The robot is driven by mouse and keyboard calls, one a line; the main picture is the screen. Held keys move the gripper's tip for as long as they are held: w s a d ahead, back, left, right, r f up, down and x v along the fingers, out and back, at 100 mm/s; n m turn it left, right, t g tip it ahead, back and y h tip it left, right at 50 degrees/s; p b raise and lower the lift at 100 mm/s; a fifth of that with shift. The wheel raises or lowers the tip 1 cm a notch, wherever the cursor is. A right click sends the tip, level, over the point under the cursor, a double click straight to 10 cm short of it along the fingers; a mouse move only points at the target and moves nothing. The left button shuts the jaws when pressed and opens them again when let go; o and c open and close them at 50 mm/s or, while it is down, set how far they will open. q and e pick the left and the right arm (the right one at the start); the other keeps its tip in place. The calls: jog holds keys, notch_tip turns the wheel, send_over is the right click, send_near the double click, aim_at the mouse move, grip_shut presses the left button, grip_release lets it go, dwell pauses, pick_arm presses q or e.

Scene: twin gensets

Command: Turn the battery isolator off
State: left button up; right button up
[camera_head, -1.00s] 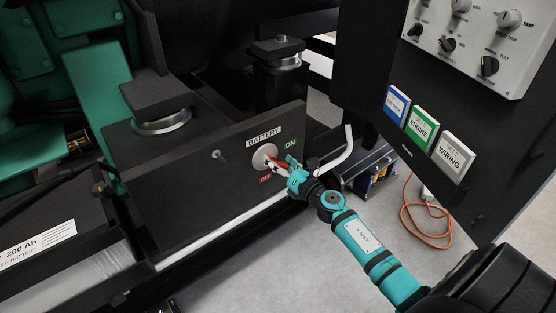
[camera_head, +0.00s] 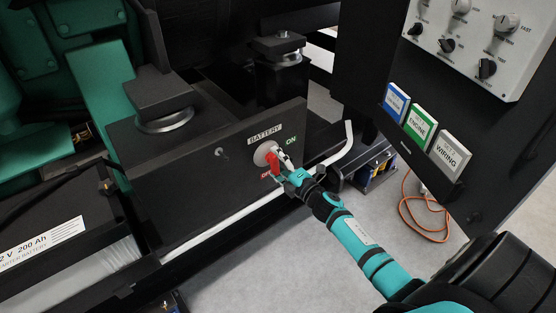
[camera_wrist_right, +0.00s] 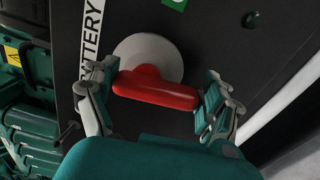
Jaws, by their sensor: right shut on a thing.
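The battery isolator is a pale round disc with a red handle (camera_head: 272,165) on a dark panel (camera_head: 190,190). A BATTERY label (camera_head: 265,134) is above it, a green ON label (camera_head: 291,140) to the upper right and a red OFF label, partly covered, below. My right gripper (camera_head: 280,163) is at the handle. In the right wrist view, the red handle (camera_wrist_right: 155,88) lies crosswise between the two fingers of the gripper (camera_wrist_right: 155,93), which is shut on its ends. In the head view the handle runs close to upright. My left gripper is not in view.
A grey control box (camera_head: 480,40) with several knobs is at the upper right, above blue, green and white cards (camera_head: 423,125). A battery (camera_head: 45,245) is at the lower left. A white bent bar (camera_head: 335,157) passes close by my right gripper. An orange cable (camera_head: 408,210) lies on the floor.

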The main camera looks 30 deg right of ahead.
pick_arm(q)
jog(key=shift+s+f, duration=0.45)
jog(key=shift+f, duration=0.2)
pick_arm(e)
jog(key=shift+f+m, duration=0.1)
jog(key=shift+m, duration=0.6)
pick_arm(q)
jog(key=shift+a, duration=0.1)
pick_arm(e)
jog(key=o, duration=1)
jog(key=s, duration=1.2)
jog(key=shift+d, duration=0.4)
